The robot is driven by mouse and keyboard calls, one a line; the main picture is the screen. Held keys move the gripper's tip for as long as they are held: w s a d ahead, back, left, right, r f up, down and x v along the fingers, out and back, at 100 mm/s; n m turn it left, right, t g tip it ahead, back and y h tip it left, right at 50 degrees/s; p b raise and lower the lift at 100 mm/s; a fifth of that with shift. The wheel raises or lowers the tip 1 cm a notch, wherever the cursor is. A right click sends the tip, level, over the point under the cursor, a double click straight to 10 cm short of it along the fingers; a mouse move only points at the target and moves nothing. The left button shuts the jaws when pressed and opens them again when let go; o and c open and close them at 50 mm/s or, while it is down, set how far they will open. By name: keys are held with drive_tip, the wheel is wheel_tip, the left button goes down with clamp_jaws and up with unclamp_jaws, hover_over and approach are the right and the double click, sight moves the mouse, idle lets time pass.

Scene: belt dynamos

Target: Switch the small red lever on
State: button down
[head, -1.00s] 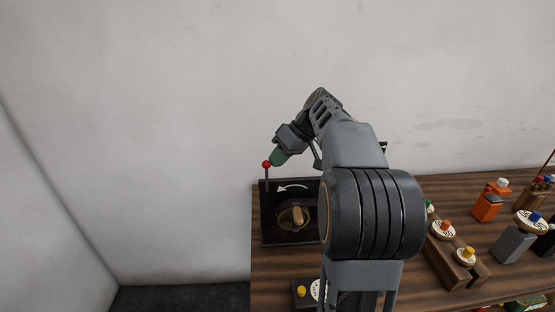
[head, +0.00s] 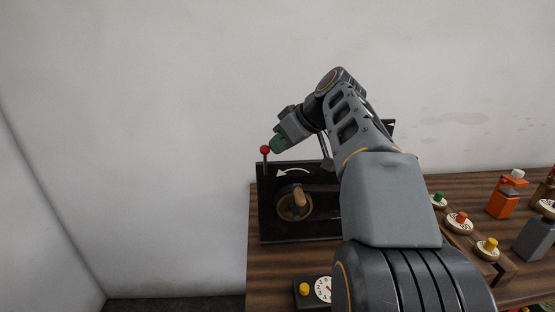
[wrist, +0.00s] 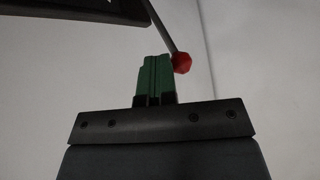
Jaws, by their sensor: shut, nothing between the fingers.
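The small red lever (head: 265,150) is a thin dark rod with a red ball on top, standing at the left end of a black panel (head: 268,222). In the wrist view its red ball (wrist: 182,63) lies just right of my green fingertips, very close; I cannot tell if they touch. My gripper (head: 276,145) is shut with nothing between its fingers, just right of the ball in the head view. It also shows in the wrist view (wrist: 156,75), with the two green fingers pressed together. The lever's foot is hidden in the wrist view.
The panel bears a white curved arrow pointing left and a round knob with a wooden handle (head: 299,196). A dial box with a yellow button (head: 304,289) stands in front. Coloured buttons and an orange bottle-like thing (head: 503,200) stand at right. Bare wall lies left.

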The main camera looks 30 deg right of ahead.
drive_tip(key=s+t+b, duration=0.1)
drive_tip(key=b, duration=0.1)
drive_tip(key=a+f+n+t+b, duration=0.1)
drive_tip(key=b, duration=0.2)
drive_tip(key=s+t+b, duration=0.1)
drive_tip(key=b, duration=0.2)
drive_tip(key=shift+s+a+f+h, duration=0.15)
drive_tip(key=shift+s+f+h, duration=0.15)
drive_tip(key=shift+s+h, duration=0.1)
drive_tip(key=shift+w, duration=0.1)
drive_tip(key=shift+w+d+f, duration=0.1)
drive_tip(key=shift+w+d, duration=0.25)
drive_tip(key=shift+w, duration=0.3)
drive_tip(key=shift+d, duration=0.1)
drive_tip(key=s+d+r+p, duration=0.2)
drive_tip(key=s+d+r, duration=0.4)
drive_tip(key=d, duration=0.1)
drive_tip(key=shift+s+r, duration=0.3)
drive_tip(key=shift+s, duration=0.1)
